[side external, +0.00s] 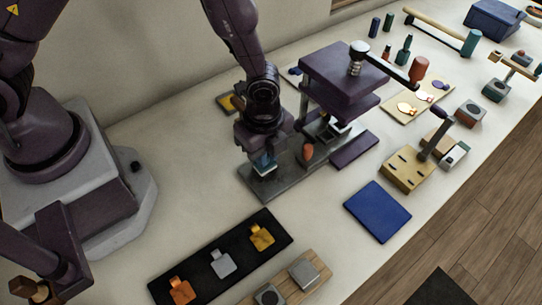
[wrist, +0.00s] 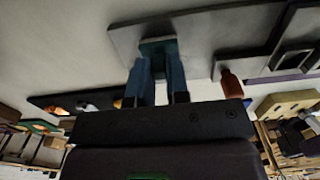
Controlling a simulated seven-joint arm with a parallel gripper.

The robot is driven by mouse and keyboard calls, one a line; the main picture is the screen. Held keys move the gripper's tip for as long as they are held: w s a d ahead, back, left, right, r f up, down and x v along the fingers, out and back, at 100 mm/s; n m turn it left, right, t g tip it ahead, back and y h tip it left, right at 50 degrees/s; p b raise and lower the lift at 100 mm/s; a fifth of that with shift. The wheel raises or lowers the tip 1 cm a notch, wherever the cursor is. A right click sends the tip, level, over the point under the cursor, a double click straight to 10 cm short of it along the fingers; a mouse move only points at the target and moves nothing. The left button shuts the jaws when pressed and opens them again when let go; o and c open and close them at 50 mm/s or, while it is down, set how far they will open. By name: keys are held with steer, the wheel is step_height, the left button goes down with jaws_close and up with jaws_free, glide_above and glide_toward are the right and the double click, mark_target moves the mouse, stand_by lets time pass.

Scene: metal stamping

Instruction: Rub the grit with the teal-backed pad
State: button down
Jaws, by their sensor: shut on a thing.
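My gripper (side external: 264,164) points down over the near left end of the grey metal base plate (side external: 285,178) of the press. In the wrist view, my gripper (wrist: 159,66) has its two blue fingers closed on the teal-backed pad (wrist: 158,46). The pad is at or just above the plate; I cannot tell if it touches. The pad's underside is hidden. I cannot make out the grit on the plate, and the pad and fingers cover part of that surface.
The purple press (side external: 340,75) stands just right of my gripper, with a reddish-brown knob (side external: 307,151) close by. A black mat (side external: 205,270) with metal tags lies in front. A blue mat (side external: 377,211) and a wooden slotted block (side external: 408,170) are to the right.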

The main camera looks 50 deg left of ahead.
steer(key=shift+d, duration=0.1)
steer(key=shift+d, duration=1.6)
steer(key=shift+a, duration=1.7)
steer(key=shift+d, duration=1.7)
steer(key=shift+a, duration=0.15)
